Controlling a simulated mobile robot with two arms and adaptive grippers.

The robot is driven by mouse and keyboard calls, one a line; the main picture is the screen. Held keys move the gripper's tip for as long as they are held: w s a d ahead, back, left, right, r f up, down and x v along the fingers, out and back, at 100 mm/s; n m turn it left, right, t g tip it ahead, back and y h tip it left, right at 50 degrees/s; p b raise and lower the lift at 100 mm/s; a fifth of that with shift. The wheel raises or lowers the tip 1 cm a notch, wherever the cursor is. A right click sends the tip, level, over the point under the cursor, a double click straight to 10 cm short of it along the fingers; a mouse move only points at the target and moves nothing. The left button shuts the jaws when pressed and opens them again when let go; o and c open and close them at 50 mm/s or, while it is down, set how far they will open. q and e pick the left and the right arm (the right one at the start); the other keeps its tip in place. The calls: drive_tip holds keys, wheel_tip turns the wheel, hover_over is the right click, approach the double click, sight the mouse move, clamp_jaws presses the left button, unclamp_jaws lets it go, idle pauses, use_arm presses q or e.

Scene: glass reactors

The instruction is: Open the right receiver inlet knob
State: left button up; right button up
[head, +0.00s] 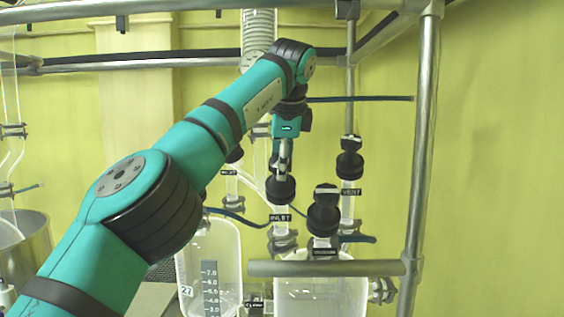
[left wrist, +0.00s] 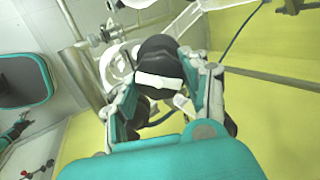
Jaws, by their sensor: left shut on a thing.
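The right receiver inlet knob (head: 280,189) is a black round knob above a small "INLET" label, over the right receiver vessel (head: 322,298). My left gripper (head: 283,166) comes down on it from above, at the end of the teal arm. In the left wrist view the two fingers (left wrist: 168,88) lie on either side of the black knob (left wrist: 158,58), which has a white band, and they are shut on it. The knob's underside is hidden in that view. My right gripper shows in neither view.
A black knob (head: 323,212) stands just right of the inlet, and a "VENT" knob (head: 349,160) behind it. A metal rail (head: 325,268) crosses in front of the right vessel, joined to an upright post (head: 421,150). A graduated glass vessel (head: 228,250) stands left.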

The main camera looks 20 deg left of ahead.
use_arm(q)
drive_tip(key=n, duration=0.5)
drive_tip(key=shift+r+n, duration=0.1)
drive_tip(key=shift+n, duration=0.2)
drive_tip(key=n, duration=0.3)
drive_tip(key=n+p, duration=0.1)
drive_tip(key=n, duration=0.1)
drive_tip(key=shift+w+a+n+g+h, duration=0.1)
drive_tip(key=shift+a+n+g+h, duration=0.05)
drive_tip(key=shift+n+g+h, duration=0.2)
drive_tip(key=shift+n, duration=0.25)
drive_tip(key=o, duration=1.2)
